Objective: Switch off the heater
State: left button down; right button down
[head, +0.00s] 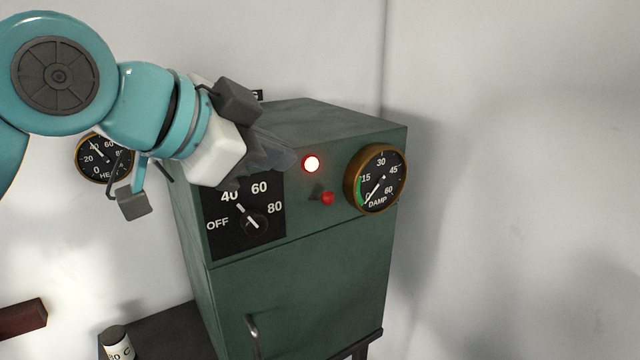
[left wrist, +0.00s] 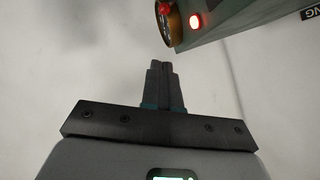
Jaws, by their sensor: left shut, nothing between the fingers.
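The heater appears to be the green cabinet (head: 300,285) in the head view. Its black dial plate (head: 222,244) reads OFF, 40, 60 and 80. The knob (head: 256,222) on it has a white pointer aimed up and left, near 40. A red lamp (head: 312,163) glows on the panel, with a small red-tipped switch (head: 327,198) below it. My left gripper (head: 288,160) is shut and empty, in front of the panel's upper part, above the knob and left of the lamp. It hides the plate's top edge. In the left wrist view its fingers (left wrist: 162,68) are together, apart from the cabinet. My right gripper is out of view.
A round DAMP gauge (head: 376,180) sits right of the lamp, its needle low. Another gauge (head: 104,158) hangs on the wall behind my left arm. A small labelled container (head: 116,342) stands at the lower left. The cabinet door has a handle (head: 253,335). Free room lies right.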

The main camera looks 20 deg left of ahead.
pick_arm(q)
jog(key=shift+w, duration=0.1)
jog(key=p, duration=0.2)
send_near(320, 199)
jog(key=shift+w+d+f, duration=0.55)
jog(key=shift+w+d, duration=1.6)
jog(key=shift+w, duration=0.1)
